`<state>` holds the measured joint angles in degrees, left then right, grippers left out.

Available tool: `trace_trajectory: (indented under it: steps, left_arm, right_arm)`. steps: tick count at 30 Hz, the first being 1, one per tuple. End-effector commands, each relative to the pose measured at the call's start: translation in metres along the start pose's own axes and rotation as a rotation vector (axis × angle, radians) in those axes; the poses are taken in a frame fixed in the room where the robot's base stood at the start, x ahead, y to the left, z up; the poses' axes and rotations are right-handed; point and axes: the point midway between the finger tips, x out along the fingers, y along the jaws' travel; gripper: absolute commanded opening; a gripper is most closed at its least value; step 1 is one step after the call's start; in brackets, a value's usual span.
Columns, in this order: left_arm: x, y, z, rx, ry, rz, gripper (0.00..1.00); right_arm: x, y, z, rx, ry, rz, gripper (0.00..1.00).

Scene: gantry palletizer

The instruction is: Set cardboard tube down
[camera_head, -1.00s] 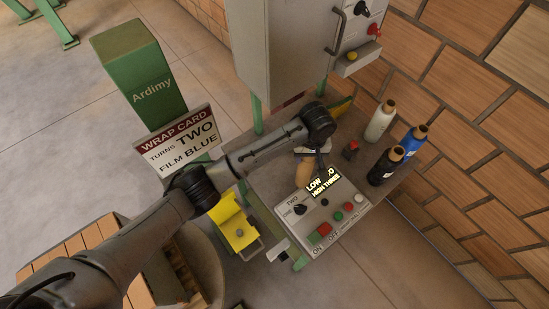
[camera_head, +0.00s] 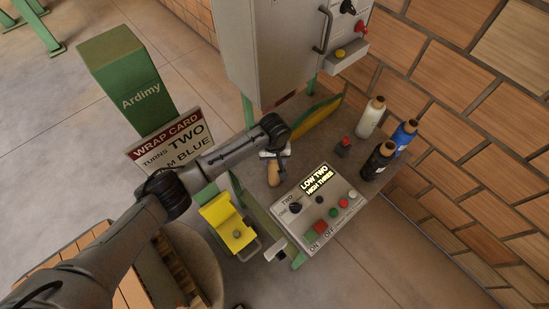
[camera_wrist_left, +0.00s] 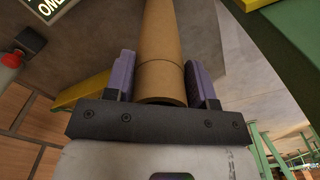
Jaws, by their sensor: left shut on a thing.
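The brown cardboard tube (camera_head: 274,178) shows in the head view below my left gripper (camera_head: 273,156), over the grey table top (camera_head: 262,190). In the left wrist view the tube (camera_wrist_left: 162,45) stands between the two purple fingers of my left gripper (camera_wrist_left: 160,82), which is shut on it. The tube runs away from the palm. I cannot tell whether its far end touches the table. My right gripper is in neither view.
A control panel (camera_head: 328,215) stands right of the tube, and a yellow holder (camera_head: 229,223) stands left of it. A grey cabinet (camera_head: 272,50) rises behind.

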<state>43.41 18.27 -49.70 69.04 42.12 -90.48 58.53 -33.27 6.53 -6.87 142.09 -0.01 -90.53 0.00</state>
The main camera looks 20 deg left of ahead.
Motion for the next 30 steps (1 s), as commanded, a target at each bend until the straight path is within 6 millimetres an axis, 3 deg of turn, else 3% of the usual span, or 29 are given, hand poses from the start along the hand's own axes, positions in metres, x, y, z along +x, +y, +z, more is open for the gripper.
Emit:
trace_trajectory:
  steps: [14, 15, 21, 23, 30]
  left_arm:
    - [0.0061, 0.0005, 0.0003, 0.000, 0.000, 0.001, 0.27]
    - [0.0069, 0.0005, 0.0002, 0.000, 0.000, 0.001, 0.51]
    - [0.0066, 0.0003, 0.0001, 0.000, 0.000, 0.001, 0.71]
    - [0.0065, 0.0003, 0.0000, 0.000, 0.000, 0.001, 0.76]
    - [0.0057, 0.0002, -0.0002, 0.000, 0.001, 0.001, 0.76]
  right_arm:
    - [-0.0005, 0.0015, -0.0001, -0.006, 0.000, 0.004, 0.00]
    - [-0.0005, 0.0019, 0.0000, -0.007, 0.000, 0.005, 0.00]
    - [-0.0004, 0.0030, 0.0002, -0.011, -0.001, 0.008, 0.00]
    - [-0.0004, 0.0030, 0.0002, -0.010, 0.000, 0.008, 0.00]
    - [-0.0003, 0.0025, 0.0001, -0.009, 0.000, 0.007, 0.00]
